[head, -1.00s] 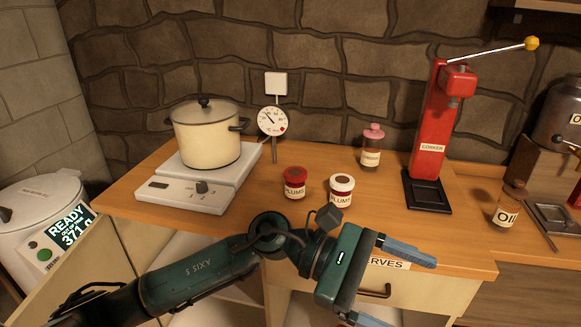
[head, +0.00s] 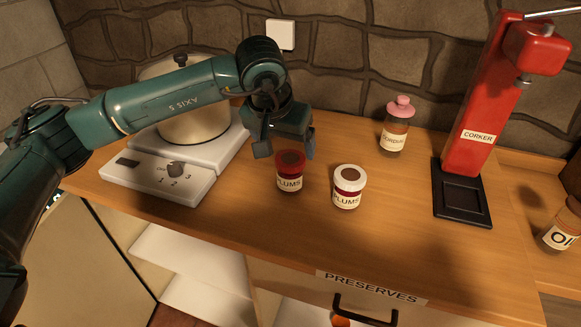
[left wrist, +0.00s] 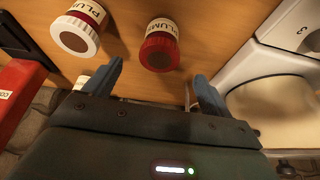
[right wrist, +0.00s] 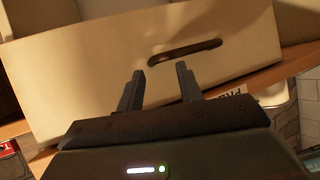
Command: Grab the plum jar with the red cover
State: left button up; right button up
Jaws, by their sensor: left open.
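The plum jar with the red cover (head: 290,172) stands upright on the wooden counter, its label reading PLUMS. It also shows in the left wrist view (left wrist: 159,50). My left gripper (head: 286,150) is open and empty, pointing down just above and behind this jar. In the left wrist view the jar lies ahead, between the lines of the two fingers, not gripped. A second plum jar, with a white cover (head: 348,187), stands just to its right and also shows in the left wrist view (left wrist: 78,35). My right gripper (right wrist: 162,80) is open and empty, near a cream drawer front.
A pink-topped bottle (head: 395,130) stands behind right. The red corker (head: 482,120) is farther right. A PRESERVES drawer handle (head: 365,310) is below the counter edge.

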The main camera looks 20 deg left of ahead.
aim_at(289, 159)
pick_arm(q)
jog(key=p+x, duration=0.1)
jog(key=x, duration=0.7)
jog(key=shift+w+f, duration=0.15)
jog(key=shift+f, duration=0.1)
jog(key=shift+c, duration=0.5)
jog(key=c, duration=1.1)
jog(key=shift+r, duration=0.1)
